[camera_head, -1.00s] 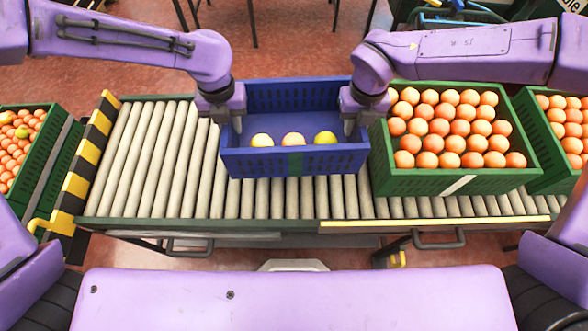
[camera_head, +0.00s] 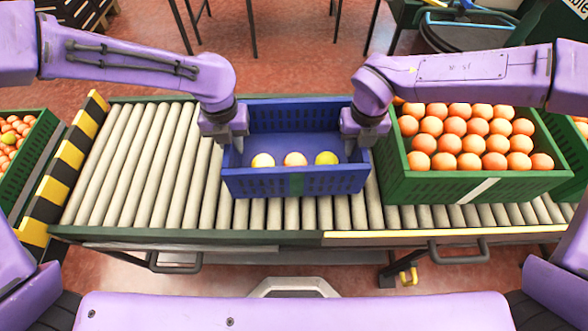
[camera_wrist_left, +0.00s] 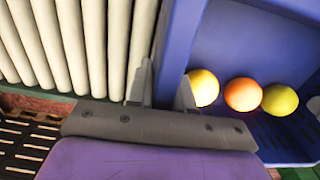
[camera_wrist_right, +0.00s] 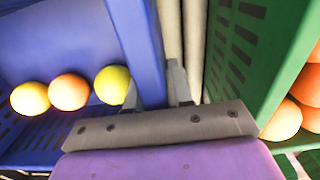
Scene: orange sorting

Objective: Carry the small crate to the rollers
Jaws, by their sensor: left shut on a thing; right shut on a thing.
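The small blue crate (camera_head: 330,184) is over the roller conveyor (camera_head: 140,165) in the head view, between my two grippers. Inside it lie a pale yellow fruit (camera_head: 263,161), an orange (camera_head: 295,160) and a yellow-green fruit (camera_head: 327,159). My left gripper (camera_head: 238,142) is shut on the crate's left wall, which also shows between its fingers in the left wrist view (camera_wrist_left: 172,65). My right gripper (camera_head: 352,142) is shut on the right wall, seen in the right wrist view (camera_wrist_right: 140,50). The crate looks level; whether its bottom touches the rollers cannot be told.
A green crate full of oranges (camera_head: 470,186) stands close to the right of the blue crate. Bare rollers lie to the left, up to a black and yellow striped edge (camera_head: 70,155). Another green crate of oranges (camera_head: 35,165) is at far left.

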